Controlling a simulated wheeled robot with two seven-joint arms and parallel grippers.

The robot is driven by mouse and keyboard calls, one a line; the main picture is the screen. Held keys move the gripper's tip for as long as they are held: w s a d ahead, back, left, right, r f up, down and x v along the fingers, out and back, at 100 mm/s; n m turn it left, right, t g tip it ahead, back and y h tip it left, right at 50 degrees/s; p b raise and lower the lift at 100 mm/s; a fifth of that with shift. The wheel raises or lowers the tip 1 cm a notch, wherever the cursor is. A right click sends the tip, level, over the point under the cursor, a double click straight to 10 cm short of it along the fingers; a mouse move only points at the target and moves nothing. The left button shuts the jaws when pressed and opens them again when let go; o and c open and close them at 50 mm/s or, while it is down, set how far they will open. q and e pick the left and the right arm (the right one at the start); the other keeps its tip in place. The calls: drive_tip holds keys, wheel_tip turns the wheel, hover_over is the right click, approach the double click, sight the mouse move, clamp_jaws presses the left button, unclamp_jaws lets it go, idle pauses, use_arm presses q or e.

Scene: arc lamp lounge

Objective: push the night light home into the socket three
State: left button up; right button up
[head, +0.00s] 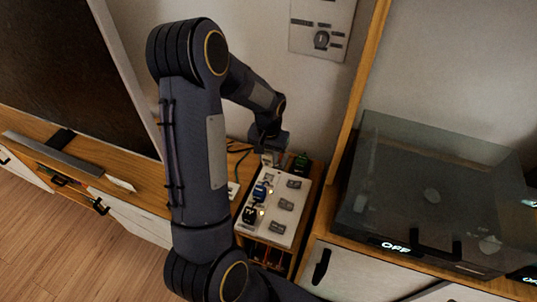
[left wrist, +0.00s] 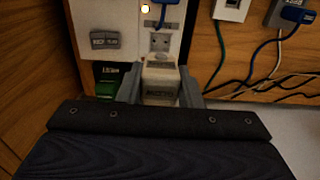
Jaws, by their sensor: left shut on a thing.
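The night light (left wrist: 160,80) is a small pale block with a dark label. It sits between the fingers of my left gripper (left wrist: 160,90), which is shut on it. In the head view my left gripper (head: 268,154) is at the far end of the white socket board (head: 262,222). In the left wrist view the board (left wrist: 128,14) shows a bare socket (left wrist: 160,42) just beyond the night light. The light overlaps the board's near part, and I cannot tell how deep it is seated. Socket numbers are unreadable. My right gripper is not in view.
A blue plug (head: 260,192) and a black plug (head: 250,214) stand in the board. A green item (head: 301,161) is at its far end. Cables (left wrist: 262,60) run beside it. A dark glass-covered unit (head: 400,195) stands to the right.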

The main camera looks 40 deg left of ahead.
use_arm(q)
drive_tip(key=shift+f+b, duration=2.1)
drive_tip(key=shift+f, duration=0.75)
drive_tip(key=shift+f+b, duration=1.4)
drive_tip(key=shift+f, duration=0.25)
drive_tip(key=o, duration=1.1)
drive_tip(key=shift+r, duration=0.1)
wheel_tip(320, 180, up, 8)
drive_tip(key=shift+f+p, duration=0.1)
drive_tip(key=shift+p, duration=0.6)
